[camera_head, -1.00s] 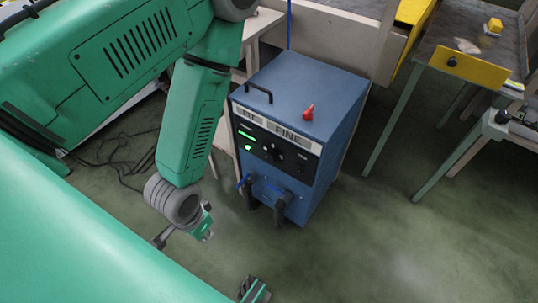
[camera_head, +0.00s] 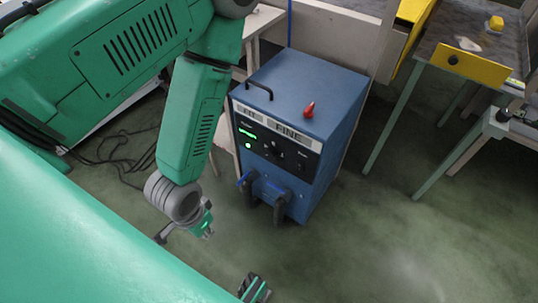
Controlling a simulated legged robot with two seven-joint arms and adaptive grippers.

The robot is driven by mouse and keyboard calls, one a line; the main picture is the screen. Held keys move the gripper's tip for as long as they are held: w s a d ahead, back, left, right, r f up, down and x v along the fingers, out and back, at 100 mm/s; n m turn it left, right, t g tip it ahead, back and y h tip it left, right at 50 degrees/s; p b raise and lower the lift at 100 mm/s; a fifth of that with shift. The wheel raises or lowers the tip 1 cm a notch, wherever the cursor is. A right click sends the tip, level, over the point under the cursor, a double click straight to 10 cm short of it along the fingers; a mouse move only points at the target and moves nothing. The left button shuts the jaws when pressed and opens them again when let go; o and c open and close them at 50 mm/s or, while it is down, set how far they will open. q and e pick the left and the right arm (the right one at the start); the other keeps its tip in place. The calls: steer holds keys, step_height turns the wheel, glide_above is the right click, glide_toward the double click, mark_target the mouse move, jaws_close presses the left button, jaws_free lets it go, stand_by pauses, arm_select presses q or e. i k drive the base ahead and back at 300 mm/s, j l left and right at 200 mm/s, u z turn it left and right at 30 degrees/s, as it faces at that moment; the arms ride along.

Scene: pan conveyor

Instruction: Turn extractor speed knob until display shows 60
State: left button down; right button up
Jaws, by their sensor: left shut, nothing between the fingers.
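The blue extractor unit (camera_head: 318,95) stands on the floor at the centre, its dark control panel (camera_head: 275,150) facing front left. A small green lit display (camera_head: 247,134) is on the panel's left part; its digits are too small to read. A round dark knob (camera_head: 277,147) sits near the panel's middle. A lit round green button (camera_head: 248,145) is below the display. My left gripper (camera_head: 204,228) is shut and empty, low and left of the unit, apart from it. It is small and partly hidden by its own wrist.
A red lamp-like piece (camera_head: 309,110) and a black handle (camera_head: 258,88) are on the unit's top. Two hose connections (camera_head: 268,196) stick out at its lower front. A table with a yellow panel (camera_head: 462,62) stands right. Cables (camera_head: 115,155) lie left. Floor in front is clear.

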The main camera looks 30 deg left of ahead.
mark_target(271, 152)
steer(key=k+j+u, duration=0.15)
steer(key=u, duration=0.25)
steer(key=k+j+u, duration=0.4)
steer(key=i+j+z, duration=0.15)
steer(key=j+z, duration=0.25)
steer(key=i+j+z, duration=0.15)
steer(key=z, duration=0.3)
steer(key=i+j+z, duration=0.15)
steer(key=j, duration=1.25)
steer(key=j+z, duration=0.15)
steer(key=j, duration=1.3)
